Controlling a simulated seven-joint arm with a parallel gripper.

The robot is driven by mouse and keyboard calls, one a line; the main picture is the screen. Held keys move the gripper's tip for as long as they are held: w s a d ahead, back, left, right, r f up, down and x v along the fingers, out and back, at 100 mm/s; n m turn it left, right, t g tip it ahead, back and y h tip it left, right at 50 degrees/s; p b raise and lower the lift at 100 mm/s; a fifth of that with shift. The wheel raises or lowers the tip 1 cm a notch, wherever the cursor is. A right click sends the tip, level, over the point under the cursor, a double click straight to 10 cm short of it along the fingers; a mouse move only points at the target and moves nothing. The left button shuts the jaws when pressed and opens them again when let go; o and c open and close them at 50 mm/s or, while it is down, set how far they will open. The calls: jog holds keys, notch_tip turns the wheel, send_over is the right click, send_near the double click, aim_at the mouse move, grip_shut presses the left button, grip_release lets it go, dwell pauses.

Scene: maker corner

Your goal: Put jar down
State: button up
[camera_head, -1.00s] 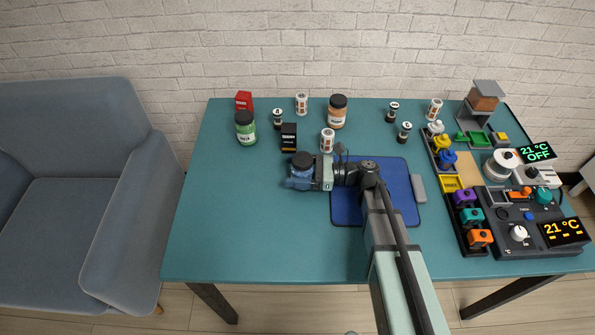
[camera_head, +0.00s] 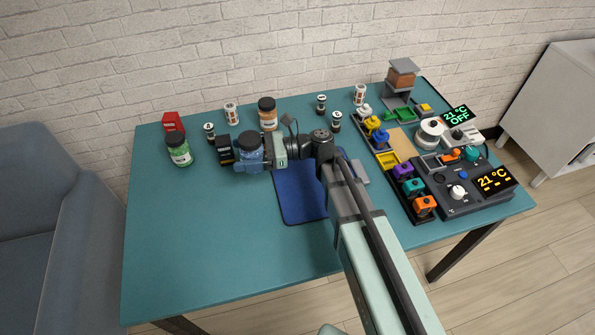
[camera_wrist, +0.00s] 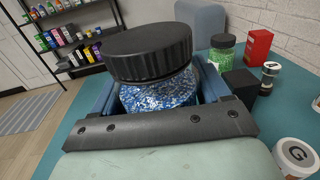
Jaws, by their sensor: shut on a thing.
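A jar with a black ribbed lid (camera_head: 250,138) and blue-and-white speckled contents is held in my gripper (camera_head: 246,158), toward the left part of the teal table. My gripper is shut on it, one blue finger on each side. In the wrist view the jar (camera_wrist: 158,95) looks upright, its lid above the fingers. Its base is hidden, so I cannot tell whether it touches the table (camera_head: 190,250).
A black box (camera_head: 225,150) stands close beside the jar. A green jar (camera_head: 179,150), red box (camera_head: 173,122), orange jar (camera_head: 267,113) and small containers stand behind. A blue mat (camera_head: 300,195) lies under my arm. The front-left table is clear.

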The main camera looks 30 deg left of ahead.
jog(key=w+d+m+t+y, duration=0.3)
jog(key=w+d+m+t, duration=0.15)
jog(key=w+d, duration=0.65)
jog(key=m+t, duration=0.2)
jog(key=t, duration=0.2)
send_over(307, 171)
jog(key=shift+n+y, duration=0.25)
jog(key=shift+y, duration=0.15)
jog(key=shift+f, duration=4.55)
jog(key=shift+w+f, duration=0.1)
jog(key=shift+f, duration=0.05)
jog(key=o, duration=1.3)
